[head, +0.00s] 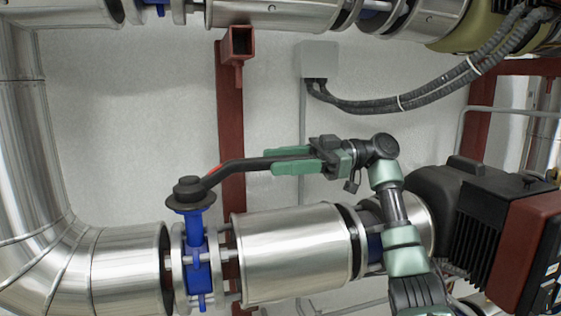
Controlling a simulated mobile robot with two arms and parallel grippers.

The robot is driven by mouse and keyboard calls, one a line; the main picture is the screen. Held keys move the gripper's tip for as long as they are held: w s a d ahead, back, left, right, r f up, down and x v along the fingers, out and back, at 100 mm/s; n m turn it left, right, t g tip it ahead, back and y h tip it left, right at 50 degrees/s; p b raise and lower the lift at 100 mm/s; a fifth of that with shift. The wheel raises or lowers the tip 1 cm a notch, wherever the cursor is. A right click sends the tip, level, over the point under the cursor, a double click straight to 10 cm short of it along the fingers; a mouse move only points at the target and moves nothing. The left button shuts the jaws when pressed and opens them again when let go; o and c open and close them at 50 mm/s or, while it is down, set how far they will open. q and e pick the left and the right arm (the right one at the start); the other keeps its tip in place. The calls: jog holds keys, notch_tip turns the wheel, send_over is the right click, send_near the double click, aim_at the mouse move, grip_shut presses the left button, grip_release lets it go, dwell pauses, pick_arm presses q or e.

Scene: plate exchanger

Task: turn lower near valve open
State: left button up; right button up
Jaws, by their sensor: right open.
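The lower near valve has a blue body (197,255) set in the silver pipe at lower left. Its black lever handle (235,167) runs from the round black hub (188,190) up and to the right, with a small red mark along it. My right gripper (270,162) has green fingers and reaches in from the right. Its fingers are open, one on each side of the lever's far end, and partly hide that end. I cannot tell whether either finger touches the lever. My left gripper is not in view.
Silver pipe (292,255) runs right from the valve, below my right gripper. A dark pump motor (475,205) with a red end stands at right. A dark red post (232,110) rises behind the lever. Black hoses (400,103) hang above; the wall area at left is clear.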

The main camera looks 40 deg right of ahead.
jog(key=v, duration=0.7)
jog(key=shift+d, duration=0.3)
